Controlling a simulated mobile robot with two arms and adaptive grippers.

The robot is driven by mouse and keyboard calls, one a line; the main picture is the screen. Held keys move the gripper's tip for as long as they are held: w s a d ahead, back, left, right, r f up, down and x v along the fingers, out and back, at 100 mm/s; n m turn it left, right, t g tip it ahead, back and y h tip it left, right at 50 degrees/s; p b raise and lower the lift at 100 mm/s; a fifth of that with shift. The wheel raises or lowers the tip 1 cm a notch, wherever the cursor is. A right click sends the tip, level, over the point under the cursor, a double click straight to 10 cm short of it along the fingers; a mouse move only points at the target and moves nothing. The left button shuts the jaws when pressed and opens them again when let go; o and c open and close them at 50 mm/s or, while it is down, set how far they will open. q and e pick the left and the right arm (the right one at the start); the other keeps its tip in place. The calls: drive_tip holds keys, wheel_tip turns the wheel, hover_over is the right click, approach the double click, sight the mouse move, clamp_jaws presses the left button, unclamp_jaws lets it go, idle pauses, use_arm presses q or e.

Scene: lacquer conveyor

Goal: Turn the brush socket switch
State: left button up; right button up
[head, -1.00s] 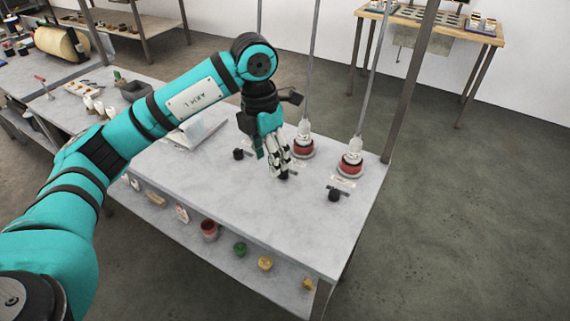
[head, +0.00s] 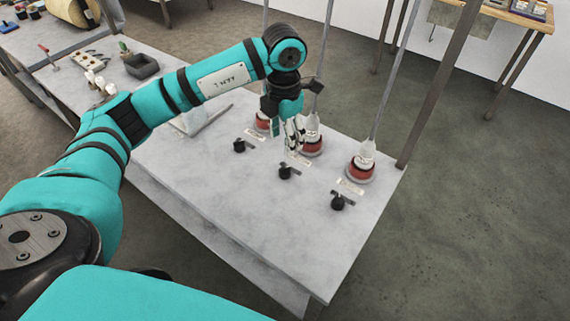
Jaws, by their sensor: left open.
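Three black switches stand in a slanting row on the grey table: a left switch (head: 239,146), a middle switch (head: 285,172) and a right switch (head: 338,202). Each has a small pale label by it, too small to read, so I cannot tell which is the brush socket's. Behind them are red round sockets with white plugs: a right socket (head: 360,170), a middle socket (head: 312,145) and a left one (head: 262,124), partly hidden by my gripper. My left gripper (head: 294,146) is open and empty, fingers down, just behind and above the middle switch, seemingly apart from it. My right gripper is out of view.
Thin grey rods or cords rise from the plugs, close to my left gripper. A dark post (head: 440,75) stands at the table's right corner. A pale slanted panel (head: 200,117) lies behind my left forearm. The table's front (head: 250,215) is clear.

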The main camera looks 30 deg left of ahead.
use_arm(q)
hover_over(285, 167)
wheel_tip(285, 167, down, 4)
drive_tip(key=shift+s+f+p, duration=0.1)
drive_tip(key=shift+s+p, duration=0.05)
drive_tip(key=shift+p, duration=0.15)
wheel_tip(285, 167, down, 6)
drive_tip(key=shift+f+p, duration=0.1)
drive_tip(key=shift+p, duration=0.35)
drive_tip(key=shift+f, duration=0.75)
drive_tip(key=shift+c, duration=0.2)
clamp_jaws()
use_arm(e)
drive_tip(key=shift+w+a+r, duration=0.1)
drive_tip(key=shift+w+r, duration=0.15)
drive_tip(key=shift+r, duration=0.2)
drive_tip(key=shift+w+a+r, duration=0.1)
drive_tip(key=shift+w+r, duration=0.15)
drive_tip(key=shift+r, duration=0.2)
